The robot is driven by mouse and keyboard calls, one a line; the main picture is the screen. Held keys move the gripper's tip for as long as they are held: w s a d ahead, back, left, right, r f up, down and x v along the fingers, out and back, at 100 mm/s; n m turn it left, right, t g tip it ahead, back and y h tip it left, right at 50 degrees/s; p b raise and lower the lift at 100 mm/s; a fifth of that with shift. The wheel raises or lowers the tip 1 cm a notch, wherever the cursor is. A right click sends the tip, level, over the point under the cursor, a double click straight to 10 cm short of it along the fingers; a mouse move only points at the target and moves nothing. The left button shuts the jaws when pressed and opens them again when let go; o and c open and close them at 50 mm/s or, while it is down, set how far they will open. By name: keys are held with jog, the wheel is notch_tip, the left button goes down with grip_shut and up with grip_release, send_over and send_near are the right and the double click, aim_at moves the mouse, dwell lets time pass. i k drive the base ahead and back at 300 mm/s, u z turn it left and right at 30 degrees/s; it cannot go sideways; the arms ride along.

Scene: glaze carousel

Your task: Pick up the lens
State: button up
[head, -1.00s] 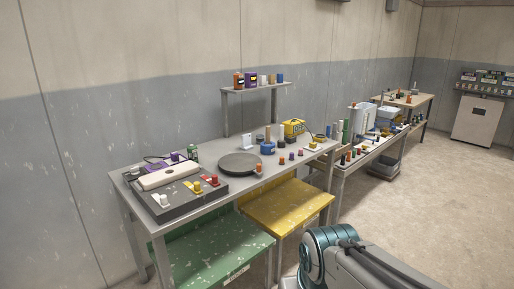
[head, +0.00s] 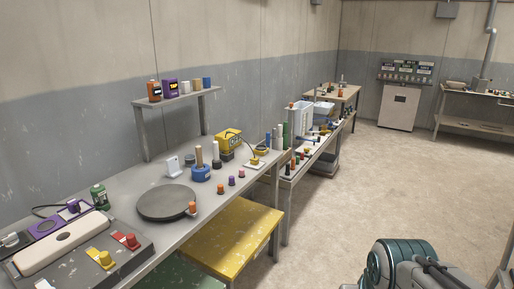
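I cannot pick out a lens for certain in the head view; the small items on the benches are too small to tell apart. The near metal bench (head: 130,190) carries a dark round turntable (head: 167,201) with a small orange piece (head: 193,207) at its front right edge. Several small coloured knob-like pieces stand right of it, among them a purple one (head: 231,181). Part of my arm shows at the bottom right, away from the bench. My gripper is not in view.
A control box (head: 75,262) with coloured knobs sits at the near left. A yellow lower shelf (head: 232,240) sticks out under the bench. A raised shelf (head: 182,100) holds several containers. Further benches (head: 349,92) and a grey cabinet (head: 400,106) stand behind. The floor (head: 400,180) at right is open.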

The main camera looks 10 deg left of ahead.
aim_at(191, 161)
jog(key=z, duration=0.4)
jog(key=i, duration=1.65)
jog(key=u, duration=0.45)
jog(key=i, duration=1)
jog(key=u, duration=1.55)
jog(key=i, duration=0.65)
jog(key=u, duration=0.6)
